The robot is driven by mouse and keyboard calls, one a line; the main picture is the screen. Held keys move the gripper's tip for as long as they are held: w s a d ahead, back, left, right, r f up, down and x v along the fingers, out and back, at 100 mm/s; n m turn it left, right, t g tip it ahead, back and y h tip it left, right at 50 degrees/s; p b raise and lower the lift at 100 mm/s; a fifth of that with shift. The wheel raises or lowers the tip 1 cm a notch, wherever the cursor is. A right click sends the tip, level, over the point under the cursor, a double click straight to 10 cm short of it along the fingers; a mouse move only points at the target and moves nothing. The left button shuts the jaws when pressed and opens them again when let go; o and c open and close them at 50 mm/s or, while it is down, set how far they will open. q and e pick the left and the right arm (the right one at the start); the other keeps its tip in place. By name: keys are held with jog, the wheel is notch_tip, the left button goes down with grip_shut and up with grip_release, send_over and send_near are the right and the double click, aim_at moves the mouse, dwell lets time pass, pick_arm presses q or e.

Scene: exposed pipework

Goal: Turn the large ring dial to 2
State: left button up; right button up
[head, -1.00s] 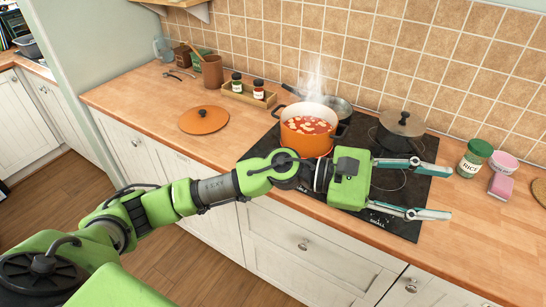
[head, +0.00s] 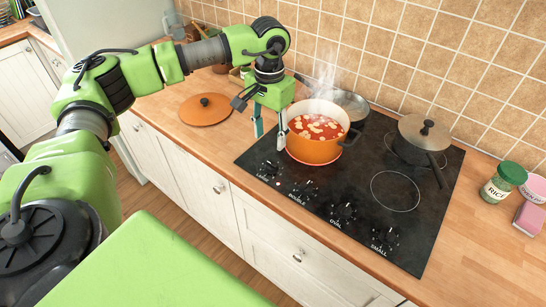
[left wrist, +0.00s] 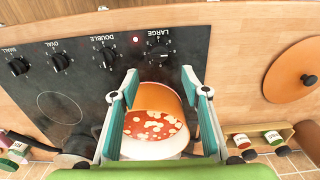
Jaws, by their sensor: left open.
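The large ring dial (left wrist: 160,54) is a black knob beside the word LARGE in the left wrist view. In the head view the dial (head: 269,168) sits at the left end of the hob's dial row, below my gripper. I cannot read its setting. A red lamp (left wrist: 135,40) glows near it. My left gripper (head: 270,138) is open and empty, pointing down, with its fingers above the hob's front left, just left of the pot. In the left wrist view my open fingers (left wrist: 159,76) frame the pot, and the dial lies past their tips. My right gripper is not in view.
An orange pot (head: 315,153) of steaming red soup stands close to my fingers. Dials for double, oval and small (head: 391,235) line the hob's front. A lidded pan (head: 423,138), a steel pan (head: 349,103) and an orange lid (head: 205,108) are nearby.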

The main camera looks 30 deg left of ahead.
aim_at(271, 164)
pick_arm(q)
notch_tip(271, 164, down, 4)
jog(key=shift+r+p, duration=0.1)
jog(key=shift+p, duration=0.45)
jog(key=f, duration=0.2)
jog(key=f+p, duration=0.1)
jog(key=f, duration=0.3)
jog(key=shift+w+f+p, duration=0.1)
jog(key=shift+w+p, duration=0.15)
jog(key=shift+p, duration=0.05)
jog(key=shift+f, duration=0.65)
jog(key=c, duration=0.9)
jog(key=shift+c, duration=0.9)
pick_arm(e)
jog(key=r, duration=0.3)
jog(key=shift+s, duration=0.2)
